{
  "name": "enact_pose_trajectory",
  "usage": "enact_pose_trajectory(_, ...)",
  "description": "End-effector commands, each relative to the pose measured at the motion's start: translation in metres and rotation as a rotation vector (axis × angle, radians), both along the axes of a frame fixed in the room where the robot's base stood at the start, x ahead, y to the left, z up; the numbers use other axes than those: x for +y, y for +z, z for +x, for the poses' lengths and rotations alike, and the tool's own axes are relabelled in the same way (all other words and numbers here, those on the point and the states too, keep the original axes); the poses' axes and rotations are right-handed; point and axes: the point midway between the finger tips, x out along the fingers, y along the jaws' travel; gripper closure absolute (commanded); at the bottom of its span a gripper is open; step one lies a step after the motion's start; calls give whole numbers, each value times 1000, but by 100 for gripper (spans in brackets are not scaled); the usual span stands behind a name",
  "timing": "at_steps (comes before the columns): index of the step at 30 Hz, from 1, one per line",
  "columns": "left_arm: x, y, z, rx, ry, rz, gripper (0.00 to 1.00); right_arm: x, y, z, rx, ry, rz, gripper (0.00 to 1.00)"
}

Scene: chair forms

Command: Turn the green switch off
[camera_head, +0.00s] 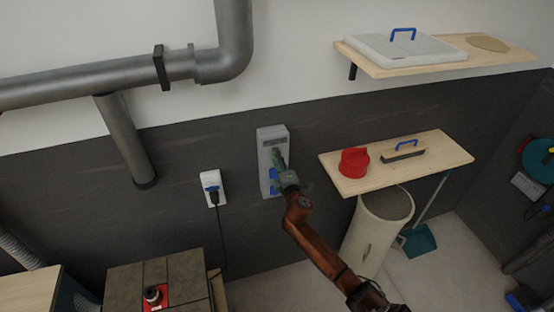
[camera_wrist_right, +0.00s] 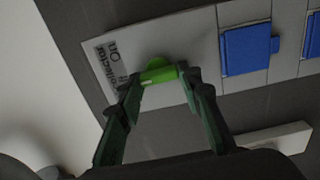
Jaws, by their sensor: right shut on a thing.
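The green switch (camera_wrist_right: 160,71) sits on a grey wall box (camera_head: 271,137), next to a printed label that reads "On". In the right wrist view, my right gripper (camera_wrist_right: 160,84) has a dark green finger on each side of the switch and is shut on it. In the head view, my right gripper (camera_head: 283,168) reaches the box from below right and hides part of its front. The exact turn of the switch is hard to tell. My left gripper is not in view.
Blue socket covers (camera_wrist_right: 248,48) are on the same box. A smaller socket with a black plug (camera_head: 214,190) is to its left. A wooden shelf (camera_head: 440,152) with a red container (camera_head: 354,162) and a brush stands to the right, above a beige bin (camera_head: 372,235).

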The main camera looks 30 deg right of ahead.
Motion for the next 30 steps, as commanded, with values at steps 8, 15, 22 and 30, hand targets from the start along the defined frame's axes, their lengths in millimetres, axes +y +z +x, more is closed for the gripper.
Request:
enact_pose_trajectory(8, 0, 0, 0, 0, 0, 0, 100, 0, -1, 0, 2, 1, -3, 64)
enact_pose_trajectory(15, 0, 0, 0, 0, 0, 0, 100, 0, -1, 0, 1, 0, -1, 49)
enact_pose_trajectory(22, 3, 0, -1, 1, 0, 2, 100, 0, 0, 0, 0, 0, 0, 49)
enact_pose_trajectory(30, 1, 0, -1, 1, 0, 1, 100, 7, -1, -31, 1, 1, -1, 49)
